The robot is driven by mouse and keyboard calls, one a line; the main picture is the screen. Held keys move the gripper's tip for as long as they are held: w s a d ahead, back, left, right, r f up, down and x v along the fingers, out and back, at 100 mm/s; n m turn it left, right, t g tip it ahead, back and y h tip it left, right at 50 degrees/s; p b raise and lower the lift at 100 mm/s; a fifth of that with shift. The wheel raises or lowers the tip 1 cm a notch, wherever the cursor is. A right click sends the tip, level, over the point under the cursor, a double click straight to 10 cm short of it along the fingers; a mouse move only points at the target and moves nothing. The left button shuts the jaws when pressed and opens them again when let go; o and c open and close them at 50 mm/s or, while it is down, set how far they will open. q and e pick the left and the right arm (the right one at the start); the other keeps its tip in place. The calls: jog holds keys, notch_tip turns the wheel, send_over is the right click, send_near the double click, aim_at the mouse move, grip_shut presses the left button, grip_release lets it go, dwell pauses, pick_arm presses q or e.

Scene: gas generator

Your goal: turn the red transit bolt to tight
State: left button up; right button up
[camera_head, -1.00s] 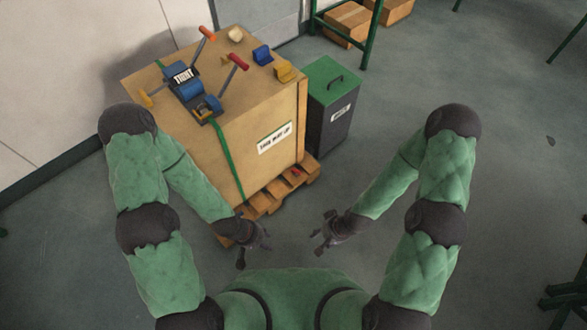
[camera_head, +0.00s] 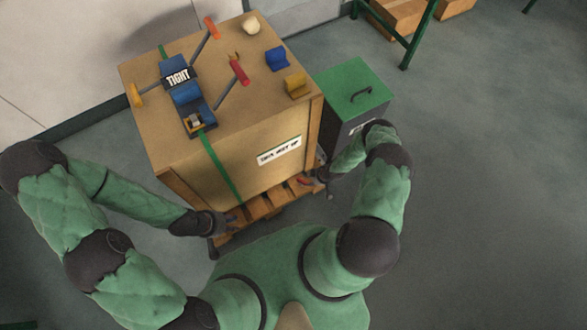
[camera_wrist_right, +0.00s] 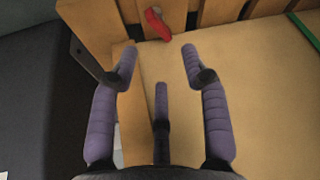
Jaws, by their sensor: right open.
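The red transit bolt (camera_wrist_right: 157,23) shows in the right wrist view at the top, lying against the wooden pallet slats, a little left of centre. My right gripper (camera_wrist_right: 160,65) is open, with its fingers spread and nothing between them. The bolt is apart from the fingertips, beyond them. In the head view my right gripper (camera_head: 321,180) is low at the crate's right front corner, beside the pallet, partly hidden by my arm. My left gripper (camera_head: 226,222) is by the pallet's left front; its fingers are too small to judge.
The wooden crate (camera_head: 225,165) stands on a pallet (camera_head: 257,208), with a green strap and a ratchet block labelled TIGHT (camera_head: 178,76) on top. A grey bin with a green lid (camera_head: 345,85) stands close on the right. Open floor lies farther right.

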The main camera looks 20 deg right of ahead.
aim_at(305, 182)
jog(key=shift+n, duration=0.3)
jog(key=b+x, duration=0.2)
jog(key=x, duration=0.2)
jog(key=b+x, duration=0.2)
jog(key=x, duration=0.1)
jog(key=d+b+x, duration=0.1)
jog(key=b+x, duration=0.1)
jog(key=x, duration=0.2)
jog(key=shift+w+a+f+b, duration=0.15)
jog(key=shift+w+f+b, duration=0.15)
jog(key=shift+w+b, duration=0.05)
grip_shut()
